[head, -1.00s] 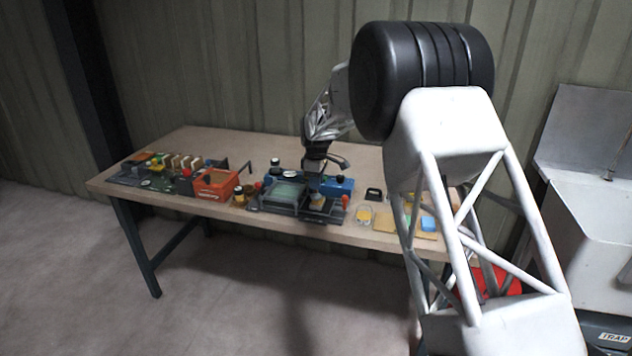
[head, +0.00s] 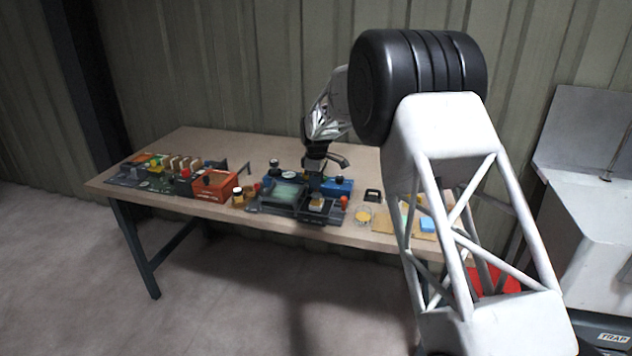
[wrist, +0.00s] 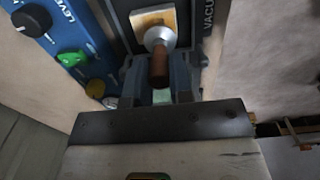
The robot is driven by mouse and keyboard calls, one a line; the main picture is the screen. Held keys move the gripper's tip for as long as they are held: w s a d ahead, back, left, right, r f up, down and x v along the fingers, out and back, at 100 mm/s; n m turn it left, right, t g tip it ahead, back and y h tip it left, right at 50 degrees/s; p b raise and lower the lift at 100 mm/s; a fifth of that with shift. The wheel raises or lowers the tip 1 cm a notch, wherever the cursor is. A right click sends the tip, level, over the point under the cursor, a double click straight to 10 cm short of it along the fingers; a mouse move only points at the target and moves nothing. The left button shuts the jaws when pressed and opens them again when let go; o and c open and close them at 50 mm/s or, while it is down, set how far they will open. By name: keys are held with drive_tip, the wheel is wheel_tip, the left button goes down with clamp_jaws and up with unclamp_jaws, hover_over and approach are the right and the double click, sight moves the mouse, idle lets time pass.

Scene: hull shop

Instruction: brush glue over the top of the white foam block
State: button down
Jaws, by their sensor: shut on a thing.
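My gripper (head: 315,187) hangs over the dark tray (head: 290,208) at the front middle of the bench. In the wrist view its fingers (wrist: 160,80) are shut on a tool with a brown handle (wrist: 158,68) and a flared silvery collar (wrist: 159,38). The collar is over a pale, tan-edged square (wrist: 150,20). I cannot tell whether this square is the tool's head or the foam block, nor whether it touches anything. A small tan piece (head: 316,203) shows in the tray below my gripper in the head view. I cannot surely pick out the white foam block.
A blue panel (wrist: 75,45) with knobs stands beside the fingers. An orange box (head: 214,184) is to the left. A yellow round dish (head: 363,214), a black-handled item (head: 373,195) and a blue block (head: 427,225) are to the right.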

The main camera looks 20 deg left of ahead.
drive_tip(key=shift+w, duration=0.25)
drive_tip(key=shift+w, duration=0.4)
drive_tip(key=shift+w, duration=0.25)
idle(0.4)
drive_tip(key=shift+w, duration=0.5)
drive_tip(key=shift+s, duration=0.2)
idle(0.3)
drive_tip(key=shift+s, duration=0.45)
drive_tip(key=shift+s, duration=0.25)
drive_tip(key=shift+s, duration=0.5)
